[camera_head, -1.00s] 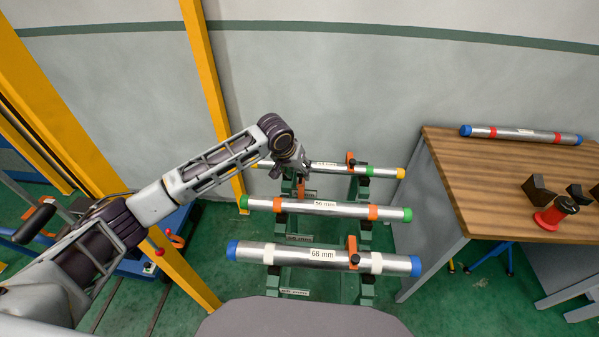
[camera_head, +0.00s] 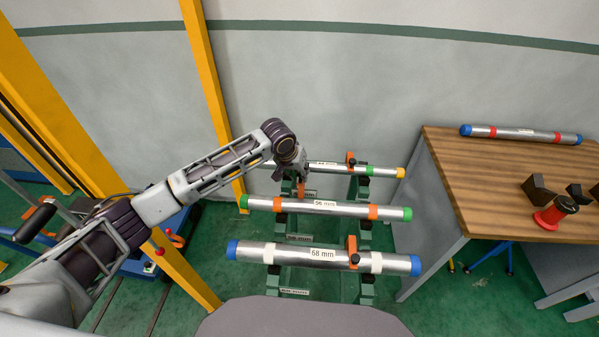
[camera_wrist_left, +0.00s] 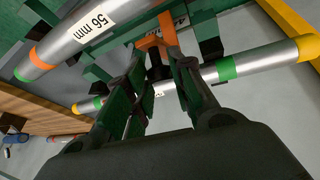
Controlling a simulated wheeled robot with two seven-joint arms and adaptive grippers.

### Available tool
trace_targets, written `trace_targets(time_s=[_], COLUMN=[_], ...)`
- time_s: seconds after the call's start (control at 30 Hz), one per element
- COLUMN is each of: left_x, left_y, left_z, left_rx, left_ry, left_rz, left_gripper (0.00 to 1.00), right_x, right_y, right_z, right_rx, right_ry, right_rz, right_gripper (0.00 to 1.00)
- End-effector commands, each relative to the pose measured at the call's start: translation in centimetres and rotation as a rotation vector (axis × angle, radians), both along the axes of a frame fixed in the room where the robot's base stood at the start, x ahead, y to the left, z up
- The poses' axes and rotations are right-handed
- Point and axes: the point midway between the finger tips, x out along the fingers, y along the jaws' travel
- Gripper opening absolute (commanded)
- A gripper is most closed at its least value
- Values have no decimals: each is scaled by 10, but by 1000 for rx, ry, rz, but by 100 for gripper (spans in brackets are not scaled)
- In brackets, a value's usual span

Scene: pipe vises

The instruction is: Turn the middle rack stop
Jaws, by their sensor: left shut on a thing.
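The middle pipe (camera_head: 335,208), labelled 56 mm, has green ends and orange bands and lies across the green rack (camera_head: 365,238). An orange stop (camera_head: 301,189) stands just behind its left part, and shows between my fingertips in the left wrist view (camera_wrist_left: 152,41). My left gripper (camera_head: 301,178) reaches in from the left over the back pipe. It is shut on this orange stop, and its fingers (camera_wrist_left: 158,52) partly hide the stop. My right gripper is not in view.
The back pipe (camera_head: 385,172) has yellow ends; the front pipe (camera_head: 283,252), labelled 68 mm, has blue ends. Orange stops stand upright at the back (camera_head: 350,159) and front (camera_head: 352,251) pipes. A wooden bench (camera_head: 480,160) is at right, a yellow post (camera_head: 212,90) at left.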

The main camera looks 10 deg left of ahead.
Motion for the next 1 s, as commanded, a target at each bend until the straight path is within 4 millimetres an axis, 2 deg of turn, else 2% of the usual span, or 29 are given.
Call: trace_targets(time_s=[0.67,1.0], left_x=[8,24], left_y=[0,0], left_z=[2,4], left_rx=[-1,-2], left_ry=[-5,-4], left_rz=[2,3], left_gripper=[0,0], right_x=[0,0], right_y=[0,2], right_z=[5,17], right_rx=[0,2], right_ry=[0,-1], right_rz=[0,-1], right_gripper=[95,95])
